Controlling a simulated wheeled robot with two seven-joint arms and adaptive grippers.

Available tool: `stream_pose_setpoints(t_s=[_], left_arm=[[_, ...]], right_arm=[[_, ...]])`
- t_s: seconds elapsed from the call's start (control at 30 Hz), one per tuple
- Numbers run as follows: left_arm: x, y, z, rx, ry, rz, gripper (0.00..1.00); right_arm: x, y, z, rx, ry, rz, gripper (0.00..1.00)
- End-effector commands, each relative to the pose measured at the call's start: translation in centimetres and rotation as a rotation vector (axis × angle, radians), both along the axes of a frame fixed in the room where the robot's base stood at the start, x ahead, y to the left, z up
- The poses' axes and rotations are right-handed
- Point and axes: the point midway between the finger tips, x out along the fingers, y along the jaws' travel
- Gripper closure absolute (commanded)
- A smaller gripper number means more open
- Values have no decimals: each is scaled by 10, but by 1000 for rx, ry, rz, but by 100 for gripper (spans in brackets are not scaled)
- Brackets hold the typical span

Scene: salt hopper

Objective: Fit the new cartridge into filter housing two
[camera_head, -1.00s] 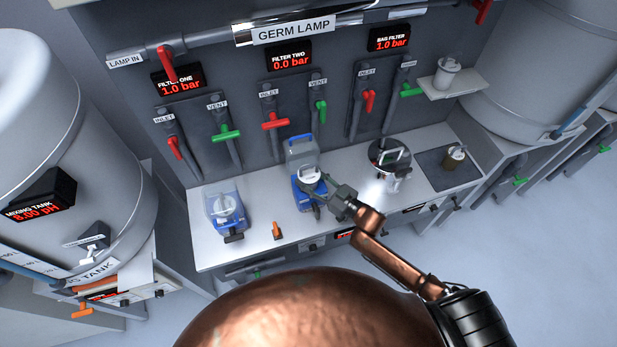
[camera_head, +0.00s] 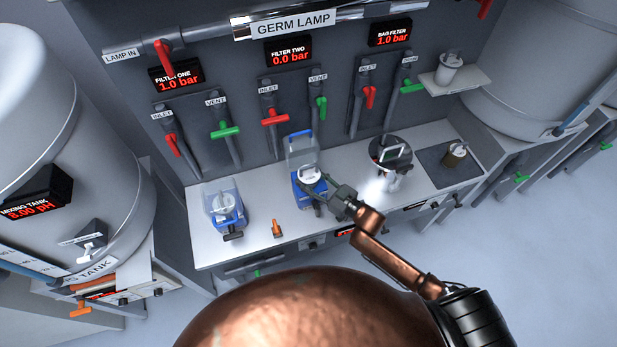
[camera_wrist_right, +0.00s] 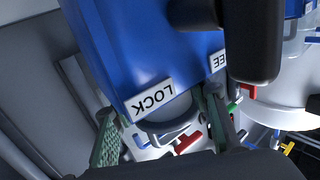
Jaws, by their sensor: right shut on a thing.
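Filter housing two (camera_head: 301,152) stands on the bench below its 0.0 bar display, with a blue body and a clear raised part at the back. A white round cartridge (camera_head: 309,174) shows at its top. My right gripper (camera_head: 328,190) is shut on the white part at the housing's front right. How deep the cartridge sits cannot be told. My left gripper is out of view.
The round bag filter (camera_head: 392,153) stands to the right. Red inlet (camera_head: 275,118) and green vent (camera_head: 321,108) handles are on the wall behind. The front bench strip is fairly clear.

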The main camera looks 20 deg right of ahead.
Motion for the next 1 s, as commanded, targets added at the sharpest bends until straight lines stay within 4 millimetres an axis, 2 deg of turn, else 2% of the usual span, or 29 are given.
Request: stream_pose_setpoints(t_s=[0.37,0.4,0.7,1.0], left_arm=[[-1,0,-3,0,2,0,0],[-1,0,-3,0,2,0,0],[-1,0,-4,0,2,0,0],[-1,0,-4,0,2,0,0]], right_arm=[[0,0,-6,-1,1,0,88],[0,0,-7,0,2,0,57],[-2,1,-10,-3,8,1,37],[-3,1,-13,-4,11,1,37]])
